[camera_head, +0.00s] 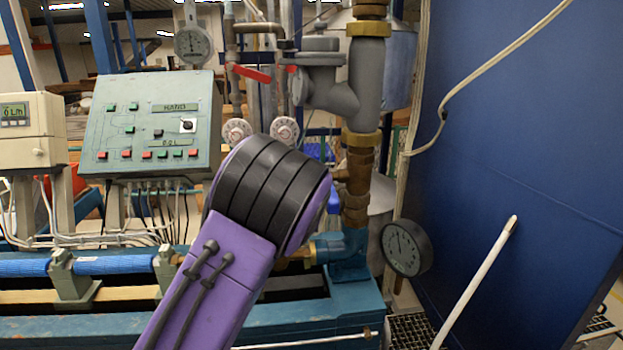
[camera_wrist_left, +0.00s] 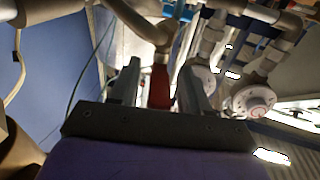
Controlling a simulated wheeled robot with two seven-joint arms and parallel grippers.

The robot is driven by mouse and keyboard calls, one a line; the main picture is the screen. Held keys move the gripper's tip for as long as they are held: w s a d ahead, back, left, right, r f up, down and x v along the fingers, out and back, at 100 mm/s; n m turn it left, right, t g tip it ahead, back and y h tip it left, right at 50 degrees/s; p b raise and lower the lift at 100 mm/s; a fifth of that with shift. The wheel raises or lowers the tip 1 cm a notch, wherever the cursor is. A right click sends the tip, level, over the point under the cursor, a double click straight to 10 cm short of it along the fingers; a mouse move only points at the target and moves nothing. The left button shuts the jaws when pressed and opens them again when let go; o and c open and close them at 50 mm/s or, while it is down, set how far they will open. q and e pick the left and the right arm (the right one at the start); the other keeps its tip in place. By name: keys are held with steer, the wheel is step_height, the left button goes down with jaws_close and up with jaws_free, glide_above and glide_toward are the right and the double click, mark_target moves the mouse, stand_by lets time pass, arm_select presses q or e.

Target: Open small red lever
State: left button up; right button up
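A red lever (camera_head: 249,73) on a pipe valve shows above the arm in the head view. A smaller red piece (camera_head: 292,69) shows to its right, next to the grey valve body. In the left wrist view, a red lever (camera_wrist_left: 160,89) lies between the two fingers of my left gripper (camera_wrist_left: 161,86). The fingers are apart, with a gap on each side of the lever. I cannot tell which red piece of the head view this is. In the head view my purple and black left arm hides the left gripper. My right gripper is in neither view.
Two white round knobs (camera_head: 236,131) (camera_head: 284,130) sit below the levers. A thick grey and brass pipe (camera_head: 367,85) stands to the right, with a dial gauge (camera_head: 406,248) low beside it. A green control box (camera_head: 150,125) is at left, a blue panel (camera_head: 530,130) at right.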

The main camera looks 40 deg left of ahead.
arm_select(q)
steer(key=shift+d+f, duration=0.1)
steer(key=b+v, duration=0.3)
steer(key=v, duration=0.7)
steer(key=shift+s, duration=0.2)
